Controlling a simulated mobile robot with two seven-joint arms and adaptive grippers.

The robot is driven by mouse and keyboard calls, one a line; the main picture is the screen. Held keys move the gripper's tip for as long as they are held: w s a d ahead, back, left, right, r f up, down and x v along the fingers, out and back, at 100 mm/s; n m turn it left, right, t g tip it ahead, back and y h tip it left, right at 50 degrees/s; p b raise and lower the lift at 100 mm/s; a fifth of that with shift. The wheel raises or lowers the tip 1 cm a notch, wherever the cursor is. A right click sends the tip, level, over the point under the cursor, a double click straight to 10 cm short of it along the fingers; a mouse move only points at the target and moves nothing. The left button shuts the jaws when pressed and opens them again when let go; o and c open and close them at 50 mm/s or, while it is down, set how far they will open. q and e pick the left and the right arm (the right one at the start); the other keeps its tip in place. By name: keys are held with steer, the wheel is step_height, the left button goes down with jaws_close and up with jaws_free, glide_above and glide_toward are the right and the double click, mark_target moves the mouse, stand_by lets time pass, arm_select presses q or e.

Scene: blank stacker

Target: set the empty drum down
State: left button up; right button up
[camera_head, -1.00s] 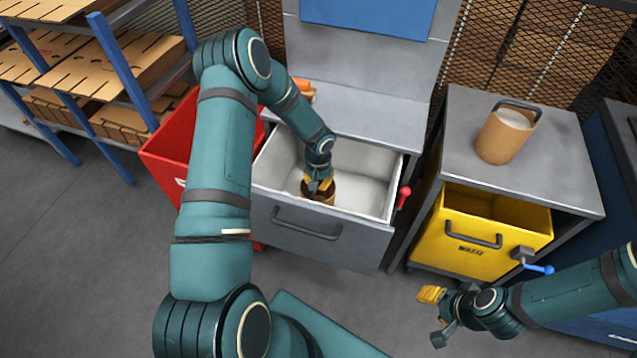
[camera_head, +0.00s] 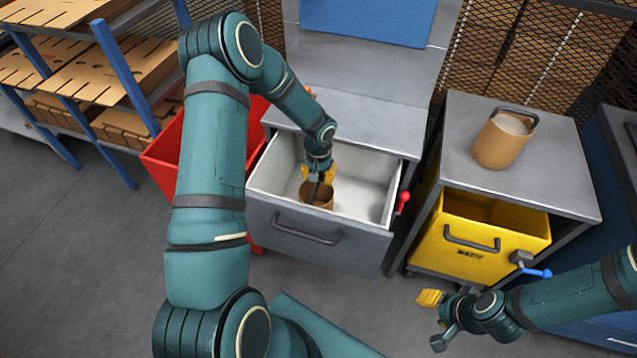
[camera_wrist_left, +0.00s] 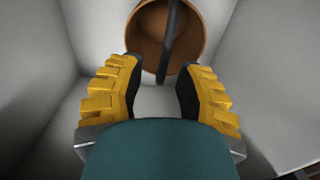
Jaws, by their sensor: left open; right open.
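The empty drum (camera_head: 322,203) is brown with a dark handle and stands inside the open drawer (camera_head: 278,180). In the left wrist view the drum (camera_wrist_left: 150,40) shows its bare brown inside, and its handle reaches down toward the gap between the fingers. My left gripper (camera_head: 318,174) is over the drum in the drawer, and its yellow fingers (camera_wrist_left: 160,95) are spread apart and grip nothing. My right gripper (camera_head: 435,319) is open and empty, low at the right in front of the yellow bin.
Another brown drum (camera_head: 500,142), with pale contents, stands on the grey cabinet (camera_head: 560,175). Below it is a yellow waste bin (camera_head: 470,259). A red bin (camera_head: 172,160) stands left of the drawer, and shelves with cardboard (camera_head: 120,75) are at far left.

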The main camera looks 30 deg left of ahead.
arm_select(q)
step_height(320, 180, up, 6)
steer(key=shift+p, duration=0.45)
steer(key=shift+r, duration=0.1)
